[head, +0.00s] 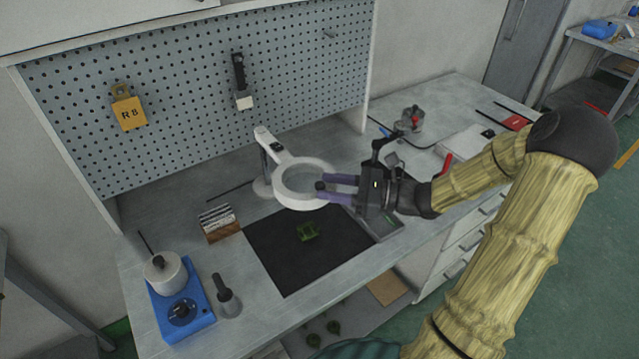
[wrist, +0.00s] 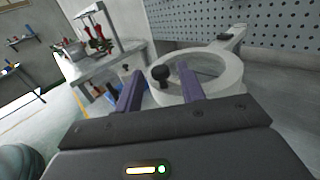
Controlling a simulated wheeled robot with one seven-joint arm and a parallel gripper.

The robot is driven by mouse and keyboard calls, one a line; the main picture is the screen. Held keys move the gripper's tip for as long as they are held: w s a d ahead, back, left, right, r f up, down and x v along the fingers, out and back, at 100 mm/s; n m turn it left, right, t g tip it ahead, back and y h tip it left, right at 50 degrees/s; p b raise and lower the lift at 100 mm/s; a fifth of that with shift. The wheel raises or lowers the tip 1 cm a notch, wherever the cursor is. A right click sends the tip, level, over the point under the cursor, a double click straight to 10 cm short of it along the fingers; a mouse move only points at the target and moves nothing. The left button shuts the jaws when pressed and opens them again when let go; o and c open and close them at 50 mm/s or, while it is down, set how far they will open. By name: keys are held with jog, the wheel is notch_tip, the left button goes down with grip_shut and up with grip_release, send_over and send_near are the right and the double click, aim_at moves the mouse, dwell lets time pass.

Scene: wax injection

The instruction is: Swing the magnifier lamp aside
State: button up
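The magnifier lamp (head: 284,197) is a white ring with a lens, on a white arm and post on the bench, below the pegboard. A dark round knob (wrist: 161,76) sticks out from the near side of its ring, which also shows in the wrist view (wrist: 232,68). My gripper (head: 328,187) reaches in from the right at the ring's right edge. Its two purple fingers are apart, with the knob between their tips in the wrist view (wrist: 160,86). Gaps show on both sides of the knob, so I see no grip on it.
A black mat (head: 285,262) with a green piece (head: 308,231) lies below the ring. A wooden block holder (head: 218,224) and a blue-based device (head: 183,310) stand to the left. A metal tray (head: 385,229) lies below my gripper. The pegboard (head: 190,90) rises behind.

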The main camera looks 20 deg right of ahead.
aim_at(318, 184)
jog(key=shift+x, duration=1.4)
grip_shut()
jog(key=shift+a, duration=0.15)
